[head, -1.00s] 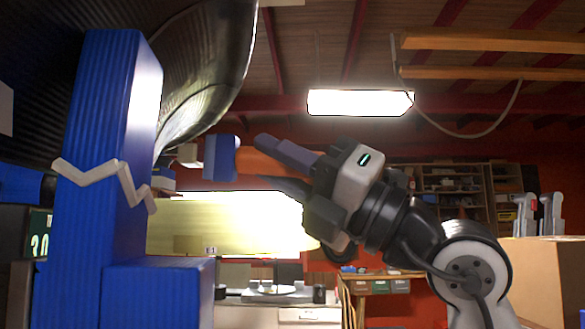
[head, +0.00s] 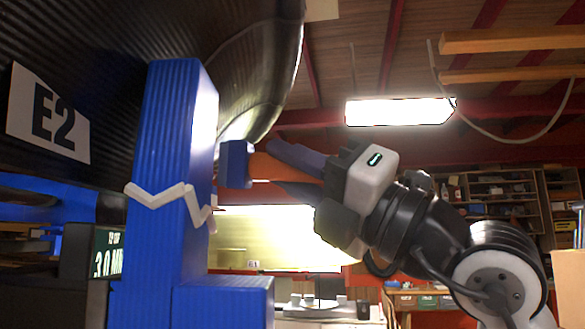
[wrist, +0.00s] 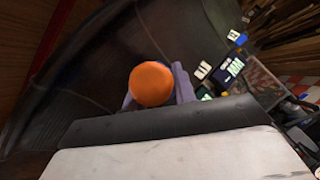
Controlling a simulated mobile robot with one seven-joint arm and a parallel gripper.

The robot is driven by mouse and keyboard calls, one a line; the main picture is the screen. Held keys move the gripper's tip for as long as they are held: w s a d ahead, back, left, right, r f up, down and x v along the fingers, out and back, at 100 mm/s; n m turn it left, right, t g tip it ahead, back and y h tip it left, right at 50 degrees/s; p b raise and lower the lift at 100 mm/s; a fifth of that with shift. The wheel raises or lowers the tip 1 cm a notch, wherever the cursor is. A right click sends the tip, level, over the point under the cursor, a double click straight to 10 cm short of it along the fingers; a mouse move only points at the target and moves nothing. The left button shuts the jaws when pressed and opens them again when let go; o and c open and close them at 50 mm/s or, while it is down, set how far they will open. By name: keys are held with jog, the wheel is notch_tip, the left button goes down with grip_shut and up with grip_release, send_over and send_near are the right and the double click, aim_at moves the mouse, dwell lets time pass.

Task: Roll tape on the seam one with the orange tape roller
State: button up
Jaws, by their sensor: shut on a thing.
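My gripper (head: 284,167) is shut on the orange handle of the tape roller (head: 266,167). The roller's blue head (head: 236,163) points left, close beside the right edge of a ribbed blue post (head: 165,130). I cannot tell whether head and post touch. In the wrist view, the round orange end of the tape roller (wrist: 152,84) sits between my purple fingers; its blue head is mostly hidden. A dark curved duct (head: 255,65) rises behind the post, and a line runs along its surface in the wrist view. No seam is marked as one.
A white zigzag strip (head: 165,194) crosses the post. A white sign reading E2 (head: 48,112) is on the dark wall at left. A lower blue block (head: 222,300) stands at the post's foot. Open space lies right of the post, below my arm.

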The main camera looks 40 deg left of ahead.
jog(key=shift+s+a+r, duration=0.1)
jog(key=shift+s+a, duration=0.2)
jog(key=shift+s, duration=0.1)
dwell(0.3)
jog(key=shift+w+a+r+p, duration=0.15)
jog(key=shift+w+a+p, duration=0.1)
jog(key=shift+w+a, duration=0.65)
jog(key=shift+w+a+r+p, duration=0.2)
jog(key=shift+w+a, duration=0.55)
jog(key=shift+a, duration=0.25)
jog(key=shift+s+d+b, duration=0.65)
jog(key=shift+s+d, duration=0.15)
jog(key=shift+d, duration=0.2)
jog(key=shift+s+d+b, duration=0.6)
jog(key=shift+s+d, duration=0.15)
jog(key=shift+d, duration=0.25)
jog(key=shift+r, duration=0.15)
